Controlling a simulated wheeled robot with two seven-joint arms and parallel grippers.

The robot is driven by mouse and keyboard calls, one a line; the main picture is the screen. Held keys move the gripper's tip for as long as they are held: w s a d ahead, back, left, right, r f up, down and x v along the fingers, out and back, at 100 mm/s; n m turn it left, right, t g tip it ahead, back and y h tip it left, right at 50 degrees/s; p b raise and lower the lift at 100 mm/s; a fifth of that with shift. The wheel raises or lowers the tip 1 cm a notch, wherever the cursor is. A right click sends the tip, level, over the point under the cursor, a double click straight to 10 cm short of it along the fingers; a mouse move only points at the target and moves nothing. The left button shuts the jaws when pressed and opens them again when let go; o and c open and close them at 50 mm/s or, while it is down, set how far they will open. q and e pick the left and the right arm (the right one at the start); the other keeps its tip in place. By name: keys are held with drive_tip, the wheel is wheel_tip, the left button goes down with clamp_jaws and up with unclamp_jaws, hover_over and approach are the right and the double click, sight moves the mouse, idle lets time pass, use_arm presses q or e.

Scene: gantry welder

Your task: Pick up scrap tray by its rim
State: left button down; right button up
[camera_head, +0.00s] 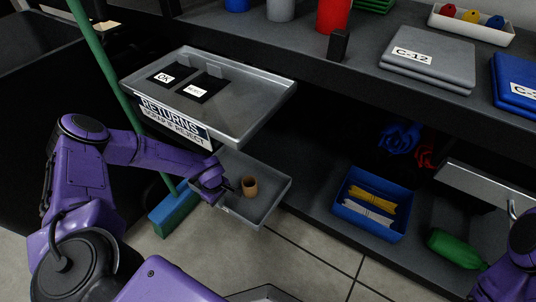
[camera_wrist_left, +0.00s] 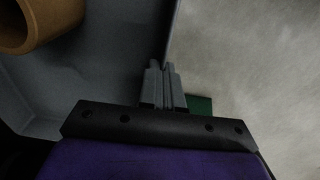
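The scrap tray (camera_head: 268,192) is a shallow grey tray below the upper tray marked RETURNS, with a brown tube-like piece (camera_head: 249,186) in it. My left gripper (camera_head: 229,188) is at the tray's left rim. In the left wrist view my left gripper's fingers (camera_wrist_left: 165,84) are close together, with the tray wall (camera_wrist_left: 100,85) running between them, so they appear shut on the rim. The brown piece (camera_wrist_left: 35,22) lies apart from the fingers there. My right arm shows only in part at the right edge; its gripper is out of view.
The upper RETURNS tray (camera_head: 245,100) hangs close above my left gripper. A green broom (camera_head: 168,212) stands just left of the tray. A blue bin (camera_head: 370,207) with yellow and white pieces and a green bottle (camera_head: 455,248) are on the lower shelf. The tiled floor in front looks clear.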

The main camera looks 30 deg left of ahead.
use_arm(q)
drive_tip(key=s+p, duration=0.4)
drive_tip(key=s, duration=0.5)
drive_tip(key=shift+s+a, duration=0.3)
drive_tip(key=shift+a, duration=0.05)
